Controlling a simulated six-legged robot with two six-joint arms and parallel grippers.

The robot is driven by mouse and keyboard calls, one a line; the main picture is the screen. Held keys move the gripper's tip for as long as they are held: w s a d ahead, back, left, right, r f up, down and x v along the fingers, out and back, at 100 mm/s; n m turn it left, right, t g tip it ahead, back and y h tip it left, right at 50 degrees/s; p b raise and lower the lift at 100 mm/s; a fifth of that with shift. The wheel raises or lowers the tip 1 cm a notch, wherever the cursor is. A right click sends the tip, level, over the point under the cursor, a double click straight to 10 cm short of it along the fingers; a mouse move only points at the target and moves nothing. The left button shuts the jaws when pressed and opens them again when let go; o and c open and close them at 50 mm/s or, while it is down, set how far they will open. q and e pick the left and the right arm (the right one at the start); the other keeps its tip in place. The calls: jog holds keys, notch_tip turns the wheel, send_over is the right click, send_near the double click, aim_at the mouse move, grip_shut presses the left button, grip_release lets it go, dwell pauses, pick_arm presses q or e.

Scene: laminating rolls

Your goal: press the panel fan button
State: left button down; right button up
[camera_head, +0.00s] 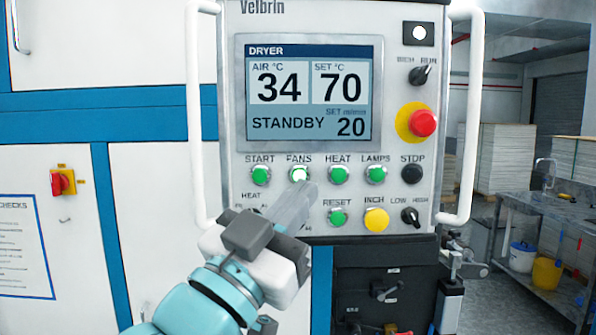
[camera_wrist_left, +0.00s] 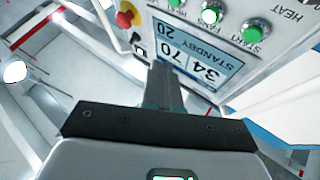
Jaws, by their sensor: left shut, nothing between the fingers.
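The control panel (camera_head: 405,142) faces me, with a screen reading STANDBY, 34 and 70. The FANS button (camera_head: 299,174) is in the upper button row between START and HEAT, and looks brightly lit. I cannot tell whether the tips touch the panel. The gripper and wrist hide part of the lower row. My right gripper is not in view.
START (camera_head: 261,175) and HEAT (camera_head: 338,174) flank the FANS button closely. A red emergency knob (camera_head: 423,123) sits at the panel's right. White handle bars (camera_head: 468,110) run along both sides. A steel bench (camera_head: 560,215) stands at the right.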

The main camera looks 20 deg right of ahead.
aim_at(299, 175)
pick_arm(q)
jog(key=w+d+p, duration=0.2)
jog(key=w+p, duration=0.2)
jog(key=w, duration=0.3)
jog(key=shift+w+p, duration=0.2)
jog(key=shift+p, duration=0.2)
jog(key=shift+w, duration=0.2)
dwell(1.5)
jog(key=shift+w+d, duration=0.1)
jog(key=shift+w, duration=0.1)
